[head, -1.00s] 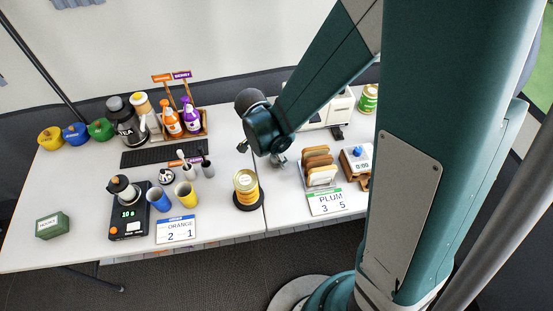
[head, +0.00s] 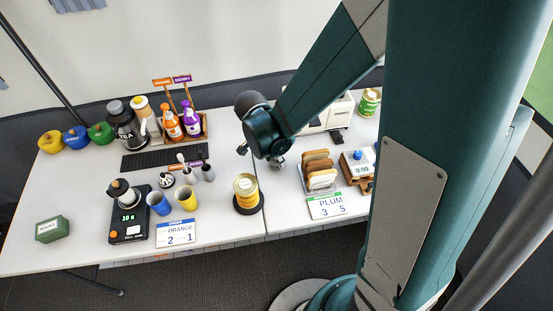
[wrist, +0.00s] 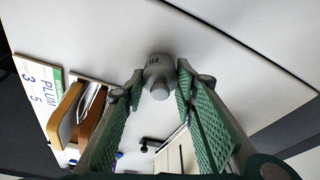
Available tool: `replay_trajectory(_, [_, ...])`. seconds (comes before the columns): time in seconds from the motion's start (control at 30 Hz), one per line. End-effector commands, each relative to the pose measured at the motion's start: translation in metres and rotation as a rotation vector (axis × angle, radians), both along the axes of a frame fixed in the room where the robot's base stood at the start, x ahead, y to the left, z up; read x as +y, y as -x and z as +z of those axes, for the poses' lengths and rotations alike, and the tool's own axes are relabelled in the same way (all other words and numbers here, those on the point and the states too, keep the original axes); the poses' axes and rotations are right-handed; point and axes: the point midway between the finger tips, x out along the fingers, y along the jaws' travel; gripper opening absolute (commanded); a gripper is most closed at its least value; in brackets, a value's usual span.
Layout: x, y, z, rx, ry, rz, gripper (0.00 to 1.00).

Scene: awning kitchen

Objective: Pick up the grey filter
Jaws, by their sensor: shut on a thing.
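The grey filter (wrist: 158,68) shows in the wrist view as a small round grey piece with a paler stub and dark lettering on its side. My gripper (wrist: 158,84) is shut on it, with one green ribbed finger on each side. The white tabletop lies behind it; I cannot tell how high it is held. In the head view my gripper (head: 279,161) is mostly hidden under my dark wrist, above the table right of the yellow can, and the filter cannot be made out there.
A toast rack (head: 319,172) and the PLUM card (head: 330,207) stand to the right of my gripper. A white appliance (head: 330,112) stands behind.

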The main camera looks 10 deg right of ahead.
Motion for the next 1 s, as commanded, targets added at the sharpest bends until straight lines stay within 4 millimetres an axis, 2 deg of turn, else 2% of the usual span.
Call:
replay_trajectory(0.7, [0.0, 0.0, 0.082, 0.0, 0.0, 0.0, 0.16])
replay_trajectory(1.0, [0.0, 0.0, 0.094, 0.0, 0.0, 0.0, 0.16])
